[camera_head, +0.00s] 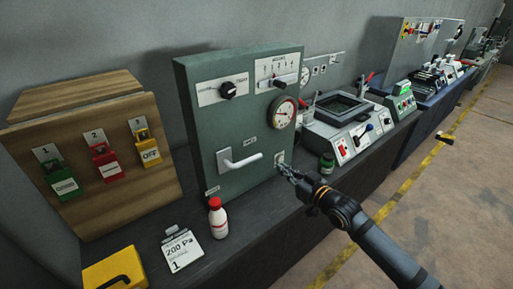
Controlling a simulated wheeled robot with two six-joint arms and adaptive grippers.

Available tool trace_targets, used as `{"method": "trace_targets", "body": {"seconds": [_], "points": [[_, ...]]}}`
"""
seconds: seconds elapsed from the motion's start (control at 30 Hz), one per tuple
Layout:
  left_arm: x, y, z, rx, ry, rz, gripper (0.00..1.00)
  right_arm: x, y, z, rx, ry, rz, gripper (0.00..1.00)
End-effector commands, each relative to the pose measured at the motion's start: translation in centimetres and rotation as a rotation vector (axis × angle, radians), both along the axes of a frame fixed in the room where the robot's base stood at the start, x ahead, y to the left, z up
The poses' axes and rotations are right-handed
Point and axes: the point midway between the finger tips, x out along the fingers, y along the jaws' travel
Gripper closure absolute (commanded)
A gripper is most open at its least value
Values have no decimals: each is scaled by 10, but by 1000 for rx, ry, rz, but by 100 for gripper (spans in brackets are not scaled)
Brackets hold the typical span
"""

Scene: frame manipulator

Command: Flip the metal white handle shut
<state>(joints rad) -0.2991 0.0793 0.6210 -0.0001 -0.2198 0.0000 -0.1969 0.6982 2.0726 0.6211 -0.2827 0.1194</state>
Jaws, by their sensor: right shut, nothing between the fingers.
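The white metal handle (240,161) is an L-shaped lever on the lower front of the green panel box (214,125). Its bar points right, roughly level, from a white plate at its left end. My right gripper (284,169) is shut and empty. In the picture it is to the right of the handle's free end, by the lower right edge of the panel, near a small light plate (279,157). I cannot tell whether it touches the panel. My left gripper is out of view.
A white bottle with a red cap (217,220), a 200 Pa card (182,249) and a yellow box (115,270) stand on the dark bench. A small green jar (327,163) is near my right gripper. A wooden board (85,140) with coloured locks is at left.

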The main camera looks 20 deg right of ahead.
Motion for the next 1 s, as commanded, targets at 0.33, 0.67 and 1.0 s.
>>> {"method": "trace_targets", "body": {"seconds": [0.33, 0.67, 1.0], "points": [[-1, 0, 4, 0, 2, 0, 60, -8, 21, 34, 12, -42, 54, 100], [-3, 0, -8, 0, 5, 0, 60, 6, 23, 30, 19, -45, 44, 100], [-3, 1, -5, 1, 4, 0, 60, 68, 49, 33, 23, -43, 53, 100]]}}
